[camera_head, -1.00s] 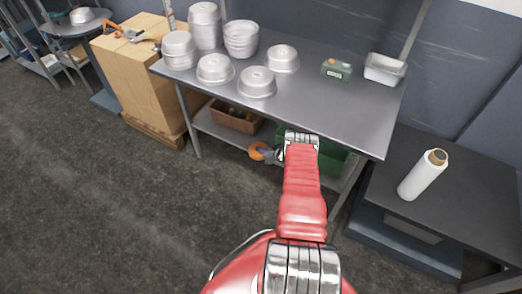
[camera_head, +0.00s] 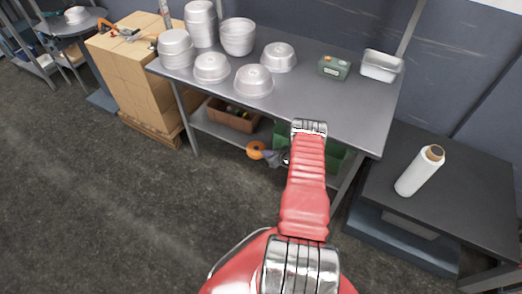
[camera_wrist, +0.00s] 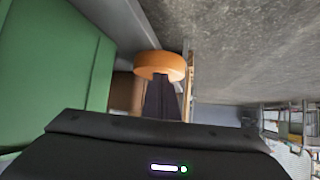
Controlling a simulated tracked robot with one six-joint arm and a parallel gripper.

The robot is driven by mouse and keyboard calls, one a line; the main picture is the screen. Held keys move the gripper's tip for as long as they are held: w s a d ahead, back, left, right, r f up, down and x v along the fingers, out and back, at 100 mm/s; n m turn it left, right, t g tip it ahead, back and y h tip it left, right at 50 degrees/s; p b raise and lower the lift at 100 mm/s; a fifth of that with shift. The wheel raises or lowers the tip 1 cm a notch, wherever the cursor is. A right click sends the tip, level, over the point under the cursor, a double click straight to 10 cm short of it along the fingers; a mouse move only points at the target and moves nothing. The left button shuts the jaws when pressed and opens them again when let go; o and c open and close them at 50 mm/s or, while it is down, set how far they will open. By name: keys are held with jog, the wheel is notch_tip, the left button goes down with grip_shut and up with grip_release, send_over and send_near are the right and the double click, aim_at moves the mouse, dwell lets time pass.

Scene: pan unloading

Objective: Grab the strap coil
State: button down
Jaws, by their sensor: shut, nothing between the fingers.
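The strap coil looks to be the orange ring (camera_head: 256,150) at the front of the table's lower shelf. In the wrist view the orange coil (camera_wrist: 160,64) lies at the tips of my gripper (camera_wrist: 160,80), which covers part of its near side. My gripper is shut with nothing between its fingers. I cannot tell whether the fingertips touch the coil. In the head view my gripper (camera_head: 274,158) shows as a grey shape just right of the coil, partly hidden by my red arm.
A brown bin (camera_head: 232,114) and a green bin (camera_head: 336,158) stand on the lower shelf. The green bin is close on the left in the wrist view (camera_wrist: 45,75). The metal table (camera_head: 330,105) above carries several pans. Open floor lies in front.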

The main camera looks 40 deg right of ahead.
jog(key=s, duration=0.7)
jog(key=shift+s, duration=0.25)
